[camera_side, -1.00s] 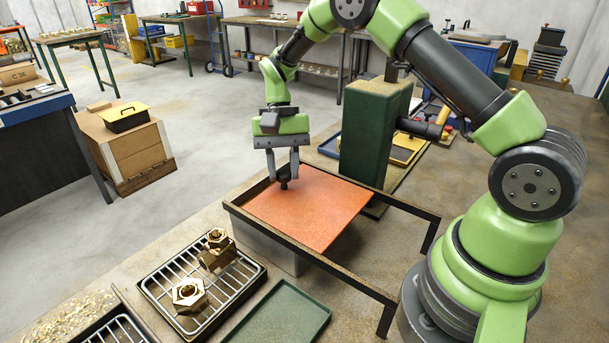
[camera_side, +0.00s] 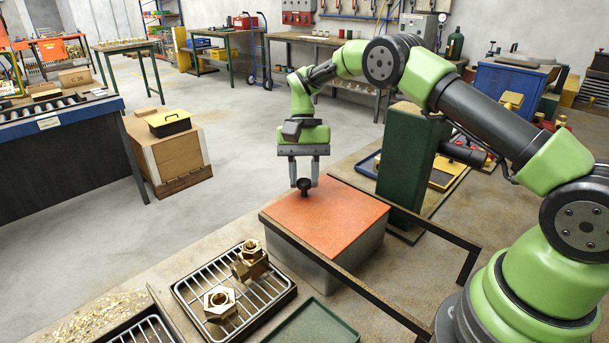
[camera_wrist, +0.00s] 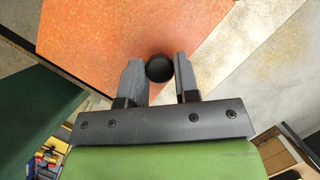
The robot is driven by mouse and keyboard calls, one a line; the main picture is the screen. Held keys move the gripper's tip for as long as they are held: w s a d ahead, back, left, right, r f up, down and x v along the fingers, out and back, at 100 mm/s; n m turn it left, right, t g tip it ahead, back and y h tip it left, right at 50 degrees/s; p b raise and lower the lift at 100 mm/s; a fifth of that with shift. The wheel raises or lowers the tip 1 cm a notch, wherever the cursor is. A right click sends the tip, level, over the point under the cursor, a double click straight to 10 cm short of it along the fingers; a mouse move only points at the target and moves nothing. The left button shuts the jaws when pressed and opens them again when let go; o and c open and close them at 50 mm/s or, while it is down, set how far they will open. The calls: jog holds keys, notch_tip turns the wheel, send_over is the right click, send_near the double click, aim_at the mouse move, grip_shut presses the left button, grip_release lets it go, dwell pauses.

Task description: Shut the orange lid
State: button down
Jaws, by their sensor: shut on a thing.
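The orange lid (camera_side: 325,222) lies flat on top of a grey box (camera_side: 358,254) on the bench and covers its top as far as I can see. A dark round knob (camera_side: 304,188) stands near the lid's far left edge. My gripper (camera_side: 304,180) points down from above, its two fingers shut on the knob. In the wrist view, the black knob (camera_wrist: 159,68) sits between the fingertips, with the orange lid (camera_wrist: 110,35) spreading to the left. The box's inside is hidden.
Two dark rails (camera_side: 425,220) run from the box toward my base. A wire rack (camera_side: 275,288) with brass fittings (camera_side: 220,303) and a green tray (camera_side: 312,325) lie in front. A green block (camera_side: 408,160) stands right behind the lid.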

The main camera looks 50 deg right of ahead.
jog(key=c, duration=0.9)
grip_release()
jog(key=shift+w+r, duration=0.1)
jog(key=shift+w, duration=0.1)
jog(key=shift+w+d+r, duration=0.1)
jog(key=shift+w+r, duration=0.05)
jog(key=shift+r, duration=1.5)
jog(key=shift+w+d+r, duration=0.1)
jog(key=shift+r, duration=1.5)
jog(key=shift+w+d+r, duration=0.1)
jog(key=shift+w+r, duration=0.05)
jog(key=shift+r, duration=1.5)
